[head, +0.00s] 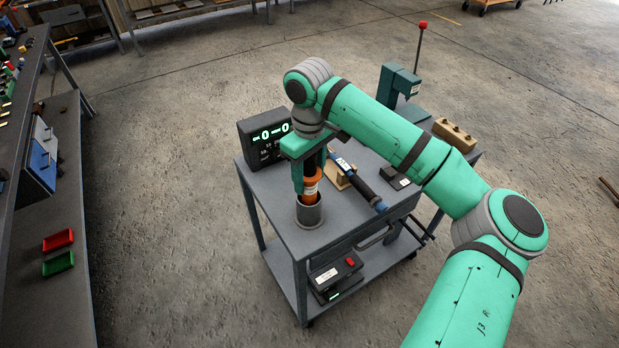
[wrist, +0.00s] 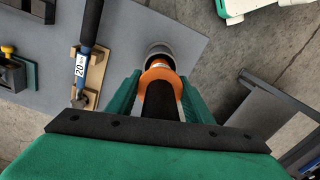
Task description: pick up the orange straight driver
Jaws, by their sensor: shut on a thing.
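The orange straight driver (head: 309,190) stands upright with its lower end in a grey cup-shaped holder (head: 309,215) near the cart's front left corner. My gripper (head: 309,172) comes down from above and is shut on the driver's dark upper body. In the wrist view, the driver (wrist: 160,95) lies between the two green fingers, with its orange collar toward the grey holder (wrist: 159,50). The driver's lower tip is hidden inside the holder, and I cannot tell whether it touches the bottom.
A blue-and-black torque wrench (head: 362,188) rests on a wooden block right of the driver. A black display box (head: 265,138) stands behind it. A green stand (head: 398,85) and a wooden block (head: 454,135) are at the cart's far side. A workbench (head: 55,300) runs along the left.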

